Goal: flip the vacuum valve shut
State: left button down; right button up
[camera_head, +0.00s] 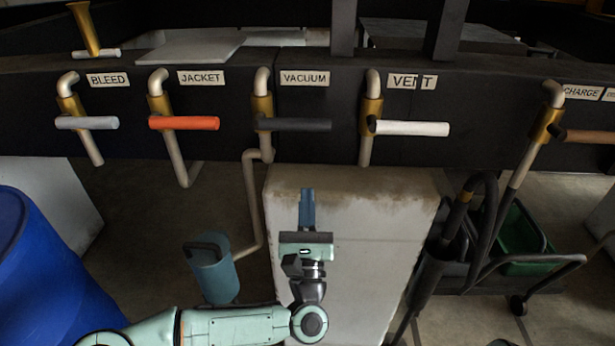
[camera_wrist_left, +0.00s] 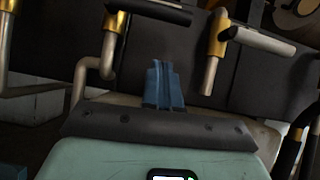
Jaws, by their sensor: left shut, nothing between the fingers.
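The vacuum valve has a brass body (camera_head: 262,108) on a bent pipe below the VACUUM label (camera_head: 305,78). Its dark grey handle (camera_head: 296,125) lies horizontal, pointing right, across the pipe. In the left wrist view the same handle (camera_wrist_left: 155,11) shows at the top, above the fingers. My left gripper (camera_head: 307,196) is shut and empty, pointing up, below the handle and apart from it, in front of a pale stained block. Its blue fingers (camera_wrist_left: 163,70) are together in the wrist view. My right gripper is not in view.
Neighbouring valves have an orange handle (camera_head: 184,123) under JACKET and a white handle (camera_head: 411,128) under VENT, both horizontal. The pale block (camera_head: 365,230) stands behind my gripper. A blue drum (camera_head: 35,270) is at left, a dark cart (camera_head: 500,250) at right.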

pick_arm(q)
jog(key=shift+v, duration=1.5)
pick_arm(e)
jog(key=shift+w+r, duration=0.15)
